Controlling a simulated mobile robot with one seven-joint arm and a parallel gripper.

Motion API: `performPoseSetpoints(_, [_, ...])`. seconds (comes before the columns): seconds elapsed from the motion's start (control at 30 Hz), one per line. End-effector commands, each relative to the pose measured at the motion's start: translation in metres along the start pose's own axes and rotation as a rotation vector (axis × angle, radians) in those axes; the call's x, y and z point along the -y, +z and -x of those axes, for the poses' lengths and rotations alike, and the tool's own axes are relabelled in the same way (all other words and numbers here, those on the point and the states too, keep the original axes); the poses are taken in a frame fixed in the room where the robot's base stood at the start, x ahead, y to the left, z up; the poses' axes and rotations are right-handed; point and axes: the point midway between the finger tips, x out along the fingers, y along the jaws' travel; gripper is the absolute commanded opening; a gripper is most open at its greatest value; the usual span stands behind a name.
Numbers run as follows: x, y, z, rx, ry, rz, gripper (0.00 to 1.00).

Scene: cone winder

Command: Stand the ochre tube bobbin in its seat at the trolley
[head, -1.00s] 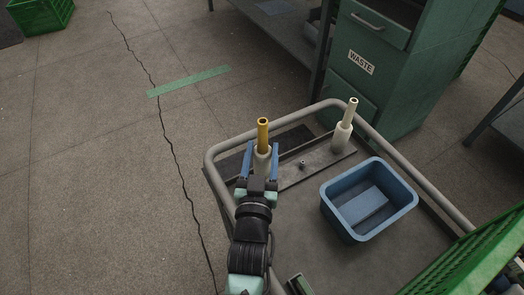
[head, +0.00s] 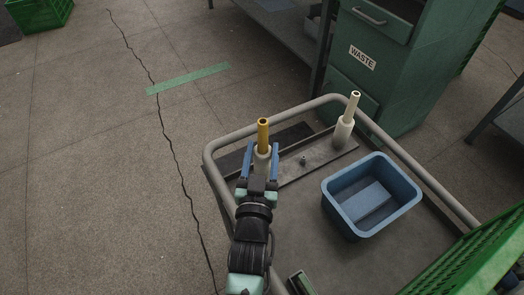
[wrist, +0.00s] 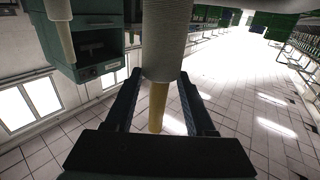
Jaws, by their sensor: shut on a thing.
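My gripper (head: 260,168) is shut on the ochre tube bobbin, a pale wound body with an ochre tube (head: 263,135) sticking up from its top. The bobbin looks upright, over or at the left end of the grey seat rail (head: 318,166) on the trolley (head: 300,215). My gripper hides its foot in the head view, so I cannot tell whether it touches the rail.
A bobbin with a cream tube (head: 344,133) stands at the rail's right end, with a small peg (head: 303,161) between. A blue bin (head: 371,195) sits on the trolley. The tubular trolley frame (head: 280,119) runs close behind. A green waste cabinet (head: 395,75) stands beyond.

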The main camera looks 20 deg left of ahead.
Motion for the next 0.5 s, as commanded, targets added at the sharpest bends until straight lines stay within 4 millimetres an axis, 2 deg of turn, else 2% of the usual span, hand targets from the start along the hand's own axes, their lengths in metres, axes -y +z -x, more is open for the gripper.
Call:
performPoseSetpoints(0.03, [0.0004, 0.001, 0.0001, 0.001, -0.001, -0.001, 0.6])
performPoseSetpoints(0.2, [0.0007, 0.0013, 0.0003, 0.003, -0.001, -0.002, 0.9])
performPoseSetpoints(0.5, [0.0014, 0.0023, 0.0015, 0.006, -0.002, -0.003, 0.9])
